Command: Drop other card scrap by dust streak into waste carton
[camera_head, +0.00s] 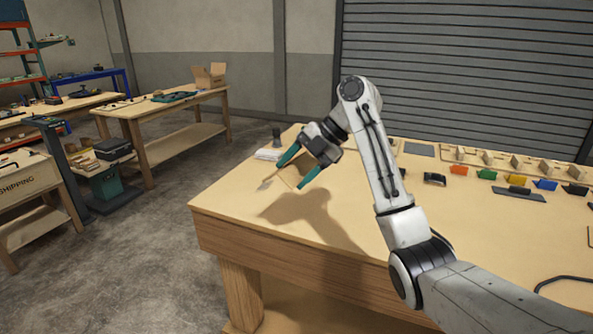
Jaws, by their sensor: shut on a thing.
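My gripper (289,176) hangs above the left part of the near wooden table, its two teal fingers pointing down and left. A thin tan card scrap (284,180) shows between the fingertips, and the fingers are shut on it. Its colour is close to the tabletop, so its outline is hard to make out. A dust streak cannot be made out on the table. An open cardboard carton (208,76) stands on the far bench; I cannot tell whether it is the waste carton.
A folded white cloth (269,154) and a dark upright object (276,137) are behind the gripper. Concrete floor (150,235) is open between this table (330,238) and the left benches.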

